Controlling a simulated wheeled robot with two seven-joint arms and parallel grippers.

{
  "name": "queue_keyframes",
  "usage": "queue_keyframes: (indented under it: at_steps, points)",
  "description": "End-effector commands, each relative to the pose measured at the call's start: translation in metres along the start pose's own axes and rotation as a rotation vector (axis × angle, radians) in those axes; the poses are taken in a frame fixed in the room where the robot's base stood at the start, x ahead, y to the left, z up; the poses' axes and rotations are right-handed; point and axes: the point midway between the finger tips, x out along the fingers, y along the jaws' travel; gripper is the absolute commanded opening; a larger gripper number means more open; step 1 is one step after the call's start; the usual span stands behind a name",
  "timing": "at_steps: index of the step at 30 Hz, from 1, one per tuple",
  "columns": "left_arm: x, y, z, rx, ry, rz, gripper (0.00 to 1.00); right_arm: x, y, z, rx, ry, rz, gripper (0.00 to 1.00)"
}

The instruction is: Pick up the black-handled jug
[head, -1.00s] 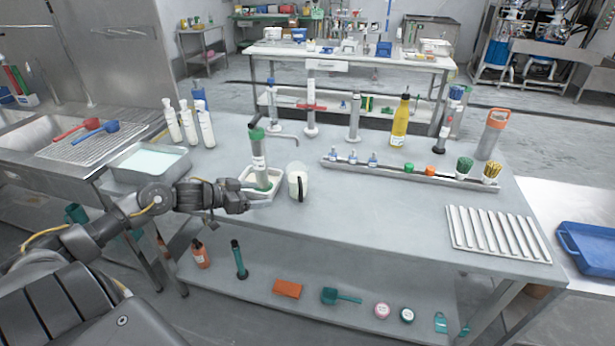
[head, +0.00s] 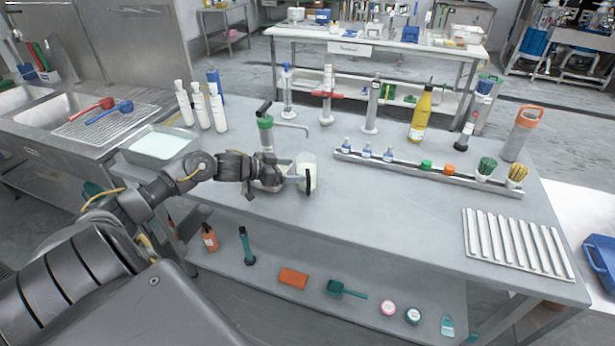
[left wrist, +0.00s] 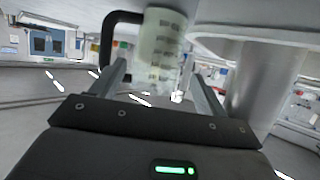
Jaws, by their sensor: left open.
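The jug (head: 309,160) is pale and translucent, and stands on the table right of the grinder. Its black handle (head: 308,184) faces the table's front edge. My left gripper (head: 296,180) is open and level with the jug's lower body, its fingertips close beside the handle. In the left wrist view, which looks upside down, the jug (left wrist: 162,48) with printed marks shows beyond and between the two open fingers (left wrist: 160,82). The handle (left wrist: 106,38) shows near the left finger. I cannot tell whether a finger touches it. My right gripper is not in view.
White bottles (head: 201,107) stand behind left. A long rack (head: 430,176) with small items lies to the right.

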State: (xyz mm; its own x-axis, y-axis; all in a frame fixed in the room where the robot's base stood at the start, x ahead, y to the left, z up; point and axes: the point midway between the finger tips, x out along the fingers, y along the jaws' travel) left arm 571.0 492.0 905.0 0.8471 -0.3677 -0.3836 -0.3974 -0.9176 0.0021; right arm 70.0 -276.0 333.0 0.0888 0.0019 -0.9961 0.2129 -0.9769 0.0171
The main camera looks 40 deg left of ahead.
Motion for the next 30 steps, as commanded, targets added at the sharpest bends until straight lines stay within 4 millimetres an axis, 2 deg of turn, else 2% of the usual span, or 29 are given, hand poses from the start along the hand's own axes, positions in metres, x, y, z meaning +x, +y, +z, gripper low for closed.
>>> queue_keyframes:
  at_steps: [3,8,18,27,30]
  points:
    - [0.005,0.0,-0.001,0.002,0.0,0.001,0.75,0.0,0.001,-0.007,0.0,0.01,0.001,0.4]
    - [0.009,0.001,-0.001,0.001,0.0,0.002,0.75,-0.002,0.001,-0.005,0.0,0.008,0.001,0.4]
    - [0.053,0.004,0.0,0.001,0.001,0.002,0.75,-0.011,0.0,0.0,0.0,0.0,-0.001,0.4]
    - [0.057,0.004,0.002,0.002,-0.001,0.001,0.75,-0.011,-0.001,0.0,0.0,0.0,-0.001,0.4]
    - [0.057,0.004,0.002,0.002,-0.001,0.001,0.62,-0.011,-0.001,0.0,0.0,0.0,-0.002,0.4]
